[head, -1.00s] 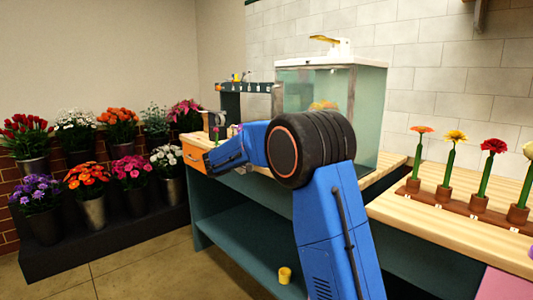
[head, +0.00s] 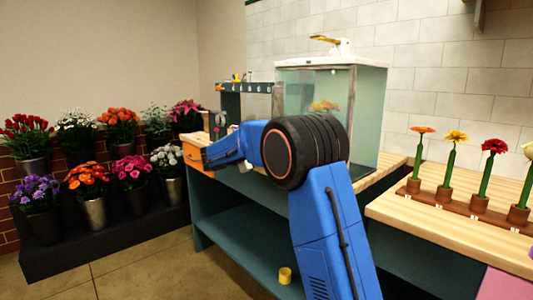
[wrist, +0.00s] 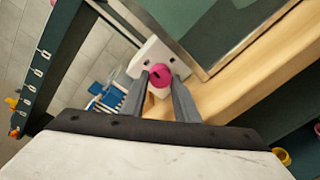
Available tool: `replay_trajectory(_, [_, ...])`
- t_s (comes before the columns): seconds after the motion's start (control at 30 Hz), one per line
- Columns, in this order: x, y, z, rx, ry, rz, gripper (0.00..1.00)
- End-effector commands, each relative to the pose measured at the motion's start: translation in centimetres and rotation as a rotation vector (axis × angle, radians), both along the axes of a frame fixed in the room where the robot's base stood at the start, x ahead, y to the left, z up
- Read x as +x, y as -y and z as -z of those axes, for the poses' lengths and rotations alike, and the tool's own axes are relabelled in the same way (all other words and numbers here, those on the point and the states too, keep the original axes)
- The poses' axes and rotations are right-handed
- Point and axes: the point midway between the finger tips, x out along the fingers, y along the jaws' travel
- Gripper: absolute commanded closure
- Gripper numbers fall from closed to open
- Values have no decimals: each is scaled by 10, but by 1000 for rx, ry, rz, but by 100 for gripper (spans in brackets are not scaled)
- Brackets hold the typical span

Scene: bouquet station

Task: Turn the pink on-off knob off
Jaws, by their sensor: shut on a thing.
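The pink knob (wrist: 159,77) sits on a white plate (wrist: 150,56) beside the wooden bench edge in the wrist view. A small dark mark shows on the knob's face. My gripper (wrist: 160,82) is shut on the knob, one grey finger on each side of it. In the head view my blue arm reaches left along the front of the bench, and I cannot make out the knob or the fingertips there.
A glass tank (head: 330,105) with a white lid stands on the wooden bench, close to my arm. Flower buckets (head: 95,210) fill a dark stand at the left. A rack of single flowers (head: 470,205) stands at the right. A yellow cup (head: 285,275) sits low under the bench.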

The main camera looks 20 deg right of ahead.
Motion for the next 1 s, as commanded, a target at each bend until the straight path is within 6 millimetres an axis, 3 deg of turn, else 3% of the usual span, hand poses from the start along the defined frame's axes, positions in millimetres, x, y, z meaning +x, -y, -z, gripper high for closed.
replay_trajectory(0.4, [0, -1, 2, -58, -168, -1, 94])
replay_trajectory(0.93, [0, -1, 2, -66, -189, 0, 94])
replay_trajectory(0.97, [0, -1, 2, -66, -189, 0, 67])
replay_trajectory(1.0, [0, -1, 2, -66, -188, -1, 58])
